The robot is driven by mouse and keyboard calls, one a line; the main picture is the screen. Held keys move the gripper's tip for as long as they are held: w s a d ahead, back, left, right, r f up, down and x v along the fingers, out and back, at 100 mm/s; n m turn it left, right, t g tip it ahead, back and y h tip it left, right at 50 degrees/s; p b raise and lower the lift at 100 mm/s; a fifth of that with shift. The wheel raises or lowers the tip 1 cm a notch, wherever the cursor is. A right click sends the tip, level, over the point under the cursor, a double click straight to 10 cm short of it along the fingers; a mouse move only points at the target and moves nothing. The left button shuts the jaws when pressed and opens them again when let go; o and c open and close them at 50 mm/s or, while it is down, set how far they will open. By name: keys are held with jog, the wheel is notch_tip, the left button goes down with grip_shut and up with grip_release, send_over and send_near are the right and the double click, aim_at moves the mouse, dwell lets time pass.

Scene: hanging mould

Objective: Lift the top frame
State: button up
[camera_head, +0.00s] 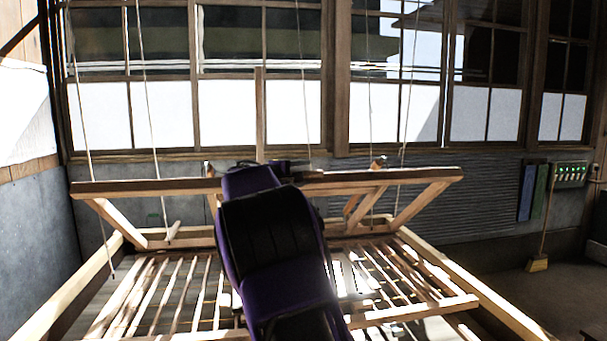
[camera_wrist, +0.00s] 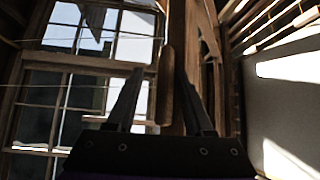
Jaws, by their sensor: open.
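The top frame (camera_head: 400,178) is a wooden frame with a long front bar and slanted side pieces, hanging on thin ropes above a slatted wooden bed (camera_head: 160,290). In the head view my purple and black arm covers its middle, and my gripper's fingers are hidden behind the arm. In the wrist view my gripper (camera_wrist: 160,71) has two dark fingers spread apart. A wooden bar (camera_wrist: 166,88) shows between and beyond the fingertips. I cannot tell whether it touches them or which part it belongs to.
A thin upright wooden post (camera_head: 260,115) rises behind my arm. Several ropes (camera_head: 145,80) hang around the frame. Windows (camera_head: 260,110) line the back wall. A broom (camera_head: 537,263) stands at the right below a green-lit panel (camera_head: 570,174).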

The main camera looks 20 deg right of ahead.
jog(key=b+v, duration=0.2)
jog(key=v, duration=1.5)
jog(key=shift+b, duration=0.3)
jog(key=shift+s, duration=0.1)
